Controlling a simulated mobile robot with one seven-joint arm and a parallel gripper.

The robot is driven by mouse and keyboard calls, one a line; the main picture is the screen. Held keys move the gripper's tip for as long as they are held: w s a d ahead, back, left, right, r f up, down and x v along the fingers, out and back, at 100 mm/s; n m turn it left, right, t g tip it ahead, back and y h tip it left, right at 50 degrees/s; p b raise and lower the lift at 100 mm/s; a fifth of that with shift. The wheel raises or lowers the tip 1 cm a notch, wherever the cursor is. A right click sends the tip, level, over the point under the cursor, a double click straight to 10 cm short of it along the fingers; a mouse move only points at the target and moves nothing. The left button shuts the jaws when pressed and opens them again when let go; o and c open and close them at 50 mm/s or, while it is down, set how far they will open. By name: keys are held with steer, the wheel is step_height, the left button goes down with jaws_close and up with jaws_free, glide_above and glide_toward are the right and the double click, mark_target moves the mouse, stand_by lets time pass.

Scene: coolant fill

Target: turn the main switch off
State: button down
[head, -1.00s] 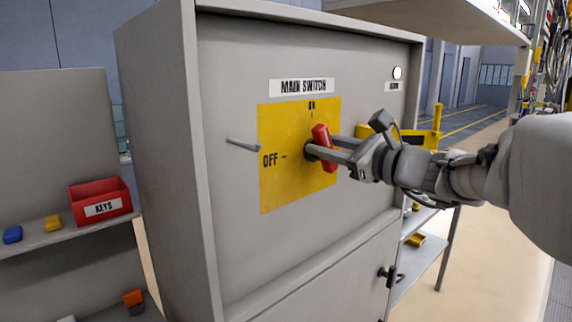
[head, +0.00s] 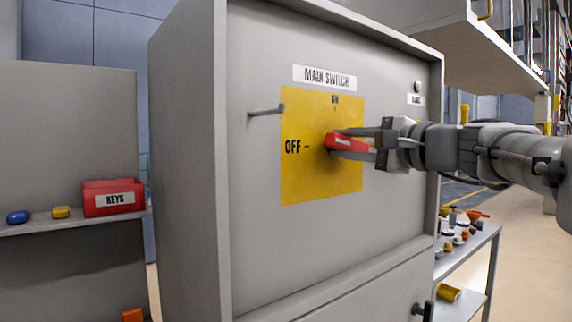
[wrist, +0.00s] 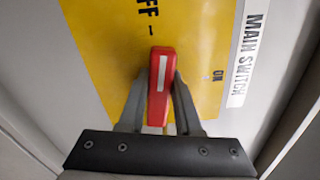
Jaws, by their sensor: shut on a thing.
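The main switch has a red handle (head: 347,144) with a white stripe, on a yellow plate (head: 305,185) under the MAIN SWITCH label (head: 325,77). The handle lies close to level, in line with the OFF mark (head: 297,147). In the wrist view the handle (wrist: 161,75) points along the dash beside the OFF text, away from the ON mark. My gripper (head: 352,145) is shut on the handle, one finger above it and one below. In the wrist view the two fingers (wrist: 160,108) flank the handle. The switch's shaft is hidden.
A grey cabinet (head: 250,240) carries the switch. A small peg (head: 266,112) sticks out left of the plate. A round grey lamp (head: 418,87) is at upper right. A red KEYS bin (head: 114,198) stands on the left shelf. A cluttered shelf (head: 483,237) stands at right.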

steer(key=shift+f+n+b, duration=0.35)
steer(key=shift+n+b, duration=0.75)
steer(key=shift+b, duration=0.1)
steer(key=c, duration=0.6)
jaws_free()
steer(key=shift+s+r, duration=0.1)
steer(key=p+v, duration=0.1)
steer(key=v, duration=1.6)
steer(key=shift+p, duration=0.4)
steer(key=shift+d, duration=0.1)
